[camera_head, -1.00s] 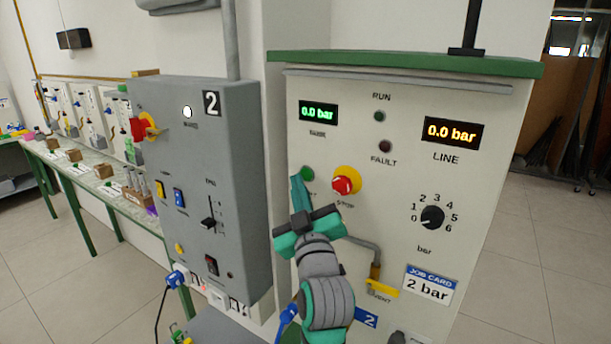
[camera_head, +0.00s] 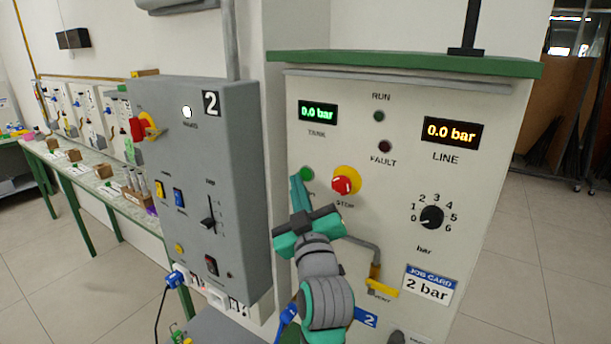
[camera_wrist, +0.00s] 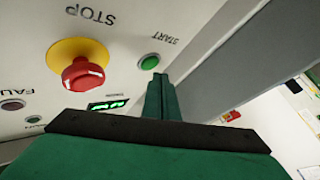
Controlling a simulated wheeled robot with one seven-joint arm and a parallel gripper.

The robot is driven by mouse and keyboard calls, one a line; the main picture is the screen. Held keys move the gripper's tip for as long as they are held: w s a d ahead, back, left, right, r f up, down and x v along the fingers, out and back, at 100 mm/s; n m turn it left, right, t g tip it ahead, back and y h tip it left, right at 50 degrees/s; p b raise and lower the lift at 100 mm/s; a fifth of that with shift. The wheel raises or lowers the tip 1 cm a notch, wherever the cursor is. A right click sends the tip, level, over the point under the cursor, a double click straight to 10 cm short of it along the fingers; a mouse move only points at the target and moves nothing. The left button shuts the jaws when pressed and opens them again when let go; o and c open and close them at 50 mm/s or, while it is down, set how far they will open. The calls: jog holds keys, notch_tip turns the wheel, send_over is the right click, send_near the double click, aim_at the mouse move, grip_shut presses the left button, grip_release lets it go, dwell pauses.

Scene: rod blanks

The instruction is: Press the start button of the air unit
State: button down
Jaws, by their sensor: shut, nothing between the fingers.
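The air unit (camera_head: 480,92) is a cream cabinet with a green top. Its green start button (camera_head: 306,174) sits left of the red stop button (camera_head: 343,185) on its yellow collar. My gripper (camera_head: 297,180) is shut and empty, its tips just below and left of the start button in the head view. In the wrist view the start button (camera_wrist: 150,61) shows whole, close beside the tips of my gripper (camera_wrist: 160,78); I cannot tell if they touch the panel. The tank display (camera_head: 318,112) and line display (camera_head: 451,131) both read 0.0 bar. The run lamp (camera_head: 379,116) looks dark.
A grey box numbered 2 (camera_head: 190,150) stands close on the left. The red stop button (camera_wrist: 83,74) sticks out near my fingers. Lower right are a yellow vent lever (camera_head: 385,289), a black dial (camera_head: 432,217) at 0 and a 2 bar job card (camera_head: 429,284).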

jog(key=shift+w+d, duration=0.15)
jog(key=shift+w, duration=0.05)
dwell(0.3)
jog(key=shift+w+d, duration=0.15)
jog(key=shift+w, duration=0.05)
jog(key=shift+w+d, duration=0.2)
jog(key=shift+w, duration=0.1)
dwell(0.8)
dwell(0.4)
jog(key=shift+s+a, duration=0.4)
jog(key=shift+s, duration=0.2)
jog(key=s+a, duration=0.1)
jog(key=s, duration=0.1)
jog(key=s+a, duration=0.2)
jog(key=shift+s, duration=0.1)
dwell(0.4)
jog(key=shift+f, duration=0.1)
dwell(0.4)
